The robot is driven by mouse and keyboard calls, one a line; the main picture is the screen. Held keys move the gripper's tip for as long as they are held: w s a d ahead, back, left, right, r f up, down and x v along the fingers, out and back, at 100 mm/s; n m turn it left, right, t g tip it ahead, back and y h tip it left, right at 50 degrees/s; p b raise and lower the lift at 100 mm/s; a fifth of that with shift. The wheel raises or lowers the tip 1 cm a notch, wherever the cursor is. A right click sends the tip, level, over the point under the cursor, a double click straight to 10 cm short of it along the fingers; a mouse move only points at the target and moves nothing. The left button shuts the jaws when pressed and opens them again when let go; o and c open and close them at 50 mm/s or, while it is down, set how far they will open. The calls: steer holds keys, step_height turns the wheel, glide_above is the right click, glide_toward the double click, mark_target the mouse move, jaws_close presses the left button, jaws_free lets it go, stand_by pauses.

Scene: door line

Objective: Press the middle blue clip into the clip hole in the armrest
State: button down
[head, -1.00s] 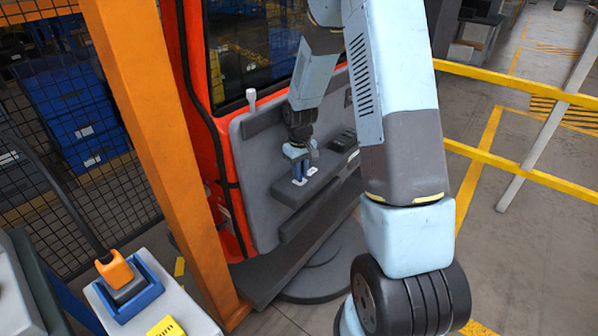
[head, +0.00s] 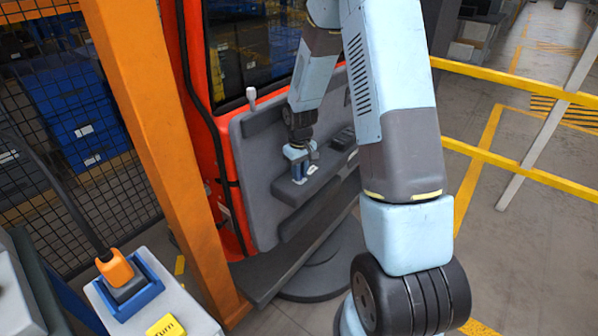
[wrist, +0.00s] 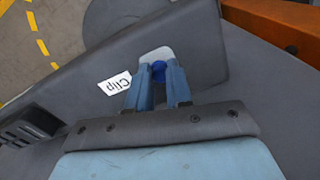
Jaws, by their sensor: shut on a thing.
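My gripper (wrist: 158,86) is shut on a blue clip (wrist: 159,71), whose rounded dark blue top shows between the fingertips in the wrist view. In the head view my gripper (head: 299,170) points down at the grey armrest (head: 322,180) on the door panel. A pale plate (wrist: 156,54) lies on the armrest right at the fingertips, with a white "Clip" label (wrist: 115,84) to its left. The clip hole itself is hidden by the fingers and clip. I cannot tell whether the clip touches the armrest or how deep it sits.
The orange-red door (head: 200,90) stands beside an orange post (head: 150,130). Dark switches (head: 342,138) sit farther along the armrest. A grey stand with an orange-and-blue holder (head: 128,290) is at lower left. Yellow rails (head: 520,175) run at right.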

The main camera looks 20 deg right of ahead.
steer(key=shift+f, duration=0.35)
stand_by(0.5)
steer(key=c, duration=0.9)
jaws_free()
steer(key=shift+c, duration=0.2)
steer(key=shift+r, duration=0.1)
step_height(320, 180, up, 14)
steer(key=shift+f, duration=0.25)
